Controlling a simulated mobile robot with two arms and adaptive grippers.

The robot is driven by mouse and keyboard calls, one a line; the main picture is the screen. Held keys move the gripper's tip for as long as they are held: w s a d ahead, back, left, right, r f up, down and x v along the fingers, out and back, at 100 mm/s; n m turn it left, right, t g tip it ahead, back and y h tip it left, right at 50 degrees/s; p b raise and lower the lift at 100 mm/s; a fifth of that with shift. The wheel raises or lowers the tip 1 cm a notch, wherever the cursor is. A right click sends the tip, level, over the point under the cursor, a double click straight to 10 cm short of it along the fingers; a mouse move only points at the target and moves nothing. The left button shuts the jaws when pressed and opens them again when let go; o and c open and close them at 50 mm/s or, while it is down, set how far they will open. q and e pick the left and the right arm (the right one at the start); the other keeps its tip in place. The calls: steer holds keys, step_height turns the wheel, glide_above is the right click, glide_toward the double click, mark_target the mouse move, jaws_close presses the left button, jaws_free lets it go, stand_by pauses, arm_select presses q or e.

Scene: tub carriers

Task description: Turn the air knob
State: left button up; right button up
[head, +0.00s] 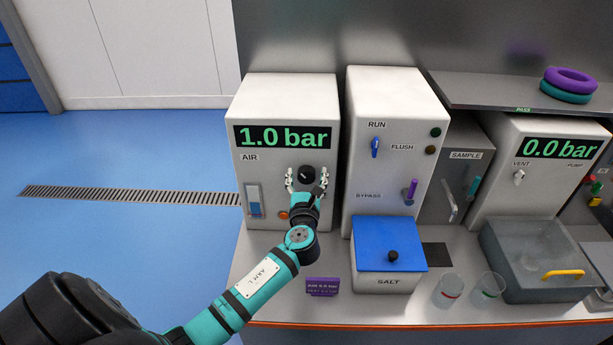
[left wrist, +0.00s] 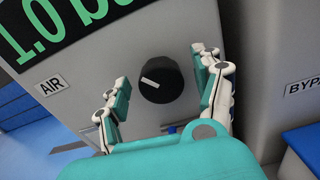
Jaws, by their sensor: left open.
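The air knob (left wrist: 163,82) is a round black dial with a white pointer mark, on the front of the white air box (head: 285,95). It also shows in the head view (head: 307,174). The box's display (head: 283,137) reads 1.0 bar in green. My left gripper (head: 306,180) is in front of the knob; in the left wrist view its fingers (left wrist: 160,88) are open, one to each side of the knob, with gaps between them and it. My right gripper is not in view.
A blue switch (head: 254,199) and an orange button (head: 283,215) sit low on the air box. The run/flush box (head: 388,95) stands close to the right. A blue-lidded salt tub (head: 390,284) and a purple sign (head: 322,287) stand on the bench in front.

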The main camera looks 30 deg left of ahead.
arm_select(q)
steer(key=shift+c, duration=0.4)
steer(key=c, duration=1.1)
